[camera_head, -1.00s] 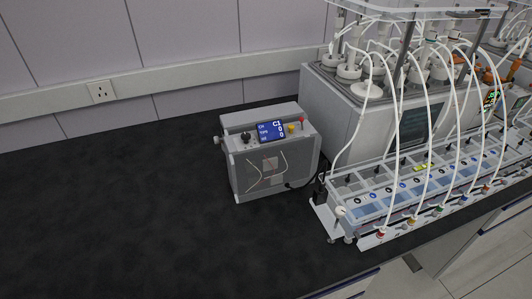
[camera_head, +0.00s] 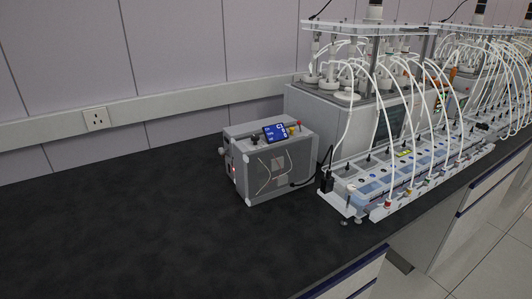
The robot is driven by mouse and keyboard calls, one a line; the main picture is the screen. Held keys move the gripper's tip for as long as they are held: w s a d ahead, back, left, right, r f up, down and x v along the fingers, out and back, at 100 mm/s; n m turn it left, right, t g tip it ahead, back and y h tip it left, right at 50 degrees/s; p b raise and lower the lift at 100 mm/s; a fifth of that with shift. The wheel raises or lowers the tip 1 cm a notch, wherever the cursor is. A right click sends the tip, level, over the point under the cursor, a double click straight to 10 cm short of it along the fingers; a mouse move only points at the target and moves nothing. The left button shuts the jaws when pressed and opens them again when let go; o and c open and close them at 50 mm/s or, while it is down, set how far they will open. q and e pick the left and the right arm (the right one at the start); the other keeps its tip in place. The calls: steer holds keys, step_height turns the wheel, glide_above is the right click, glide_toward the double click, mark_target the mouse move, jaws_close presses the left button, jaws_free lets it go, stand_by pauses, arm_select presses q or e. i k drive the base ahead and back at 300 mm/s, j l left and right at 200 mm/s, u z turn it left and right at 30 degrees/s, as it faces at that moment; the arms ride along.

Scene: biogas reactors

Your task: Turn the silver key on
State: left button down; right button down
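A grey control box (camera_head: 277,166) stands on the dark bench, with a blue lit display (camera_head: 275,132) on its sloping top. Its left side is partly in view and shows a small red glowing spot (camera_head: 234,169). A small pale silver piece (camera_head: 221,151) sticks out at the back of that left side. It is too small to tell whether it is the key or which way it is turned. A red knob and a yellow knob (camera_head: 293,130) sit right of the display. Neither of my grippers is in view.
The bench top (camera_head: 120,220) left of and in front of the box is clear. A rack with white tubes (camera_head: 400,175) and a reactor unit (camera_head: 310,105) stand close on its right. A wall socket (camera_head: 96,118) is behind.

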mark_target(221, 151)
steer(key=i+l+z, duration=0.1)
steer(key=l+z, duration=0.25)
steer(key=i+l+z, duration=0.15)
steer(key=l+z, duration=0.2)
